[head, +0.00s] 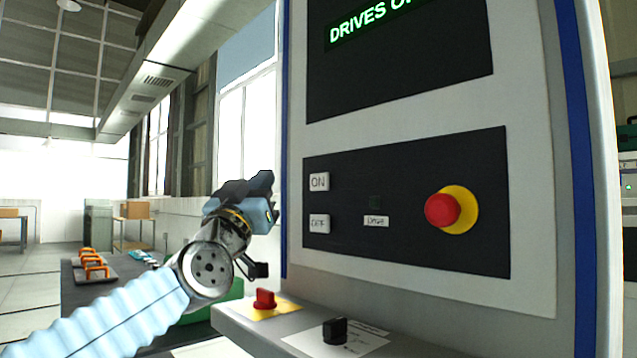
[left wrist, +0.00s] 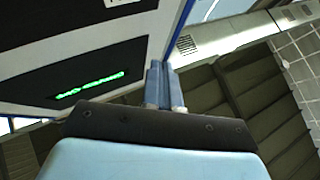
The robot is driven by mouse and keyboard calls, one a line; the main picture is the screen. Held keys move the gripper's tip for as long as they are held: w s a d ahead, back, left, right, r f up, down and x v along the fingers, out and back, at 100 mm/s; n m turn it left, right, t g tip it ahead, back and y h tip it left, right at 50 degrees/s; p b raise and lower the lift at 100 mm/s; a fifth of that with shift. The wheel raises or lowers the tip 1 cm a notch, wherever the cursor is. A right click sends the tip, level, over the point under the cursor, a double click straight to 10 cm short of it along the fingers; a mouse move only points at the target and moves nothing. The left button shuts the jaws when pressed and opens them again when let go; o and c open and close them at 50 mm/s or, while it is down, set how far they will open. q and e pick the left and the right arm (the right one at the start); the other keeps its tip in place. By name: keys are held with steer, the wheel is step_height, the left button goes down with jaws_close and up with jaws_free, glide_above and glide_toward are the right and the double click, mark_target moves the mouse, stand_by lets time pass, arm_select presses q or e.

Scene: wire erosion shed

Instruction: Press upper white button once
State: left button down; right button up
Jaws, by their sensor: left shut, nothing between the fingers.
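The upper white button (head: 319,182), marked ON, sits at the left of the dark control panel (head: 405,255) in the head view. A second white button (head: 319,223) sits below it; its marking looks like OFF. My left gripper (head: 266,184) is left of the panel, at about the height of the upper button and apart from it in the picture. In the left wrist view its two blue fingers (left wrist: 165,85) are together with nothing between them. The buttons cannot be made out in that view. My right gripper is not in view.
A red emergency knob (head: 442,210) on a yellow disc is at the panel's right. A green display (head: 375,22) reads "DRIVES O", then is cut off. Below, a ledge carries a red switch (head: 264,299) and a black switch (head: 335,331). Orange-handled items (head: 94,263) lie behind my arm.

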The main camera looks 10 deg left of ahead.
mark_target(315, 174)
arm_select(q)
steer(key=w+d+p, duration=0.4)
steer(key=w+d, duration=0.1)
steer(key=w, duration=0.1)
steer(key=shift+w+d, duration=0.15)
steer(key=shift+w, duration=0.2)
steer(key=shift+w, duration=0.1)
stand_by(1.9)
steer(key=shift+w+d, duration=0.2)
steer(key=shift+d, duration=0.05)
steer(key=shift+w+d, duration=0.25)
steer(key=shift+w, duration=0.05)
stand_by(0.7)
steer(key=shift+a, duration=0.1)
steer(key=shift+s+a+b, duration=0.4)
steer(key=shift+s+a, duration=0.05)
steer(key=shift+s, duration=0.2)
